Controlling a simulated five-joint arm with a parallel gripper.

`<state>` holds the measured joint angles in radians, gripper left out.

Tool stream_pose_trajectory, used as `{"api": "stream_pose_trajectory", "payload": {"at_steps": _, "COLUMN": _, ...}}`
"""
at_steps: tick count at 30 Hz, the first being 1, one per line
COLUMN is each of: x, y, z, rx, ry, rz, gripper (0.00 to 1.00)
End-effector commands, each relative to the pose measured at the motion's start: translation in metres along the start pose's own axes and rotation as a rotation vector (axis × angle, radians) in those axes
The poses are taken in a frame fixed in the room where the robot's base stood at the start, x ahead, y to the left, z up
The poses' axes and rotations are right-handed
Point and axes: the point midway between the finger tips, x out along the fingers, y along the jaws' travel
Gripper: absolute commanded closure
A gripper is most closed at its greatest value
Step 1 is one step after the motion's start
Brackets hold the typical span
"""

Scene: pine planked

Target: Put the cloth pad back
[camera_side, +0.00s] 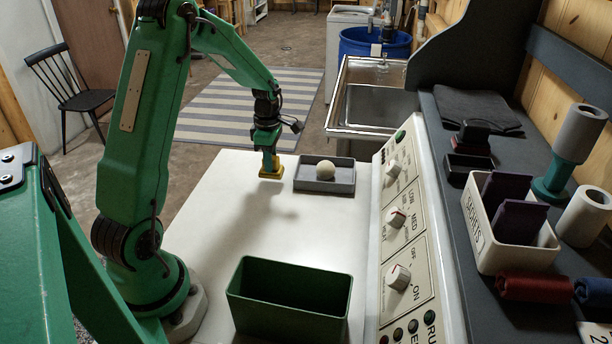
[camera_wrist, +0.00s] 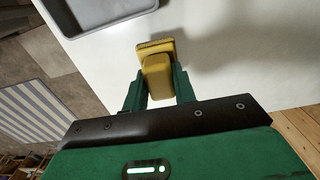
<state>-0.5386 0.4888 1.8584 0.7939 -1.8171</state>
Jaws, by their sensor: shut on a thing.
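My gripper (camera_side: 270,158) is shut on a yellow pad (camera_side: 271,172), which has a block-shaped grip and a wider flat base. I take it to be the cloth pad. In the wrist view the green fingers (camera_wrist: 158,90) press on both sides of the pad's grip (camera_wrist: 156,75). The pad is over the far part of the white worktop (camera_side: 220,225), left of the shallow grey tray (camera_side: 325,187) and apart from it. Whether its base touches the worktop I cannot tell. A pale round ball (camera_side: 325,170) sits in the tray.
An open dark green bin (camera_side: 290,315) stands at the near end of the worktop. A panel with knobs (camera_side: 397,220) borders the right side. Beyond it, a dark shelf holds a cream packet box (camera_side: 482,235), rolls and a folded dark cloth (camera_side: 475,107). The worktop's middle is clear.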

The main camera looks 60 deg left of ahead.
Motion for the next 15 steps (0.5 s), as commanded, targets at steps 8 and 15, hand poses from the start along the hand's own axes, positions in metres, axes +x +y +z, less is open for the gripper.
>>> {"api": "stream_pose_trajectory", "payload": {"at_steps": 8, "x": 0.029, "y": -0.001, "z": 0.000, "rx": 0.000, "ry": 0.001, "rz": -0.003, "gripper": 0.98}}
{"api": "stream_pose_trajectory", "payload": {"at_steps": 15, "x": 0.031, "y": -0.001, "z": 0.000, "rx": 0.000, "ry": 0.000, "rz": 0.000, "gripper": 0.98}}
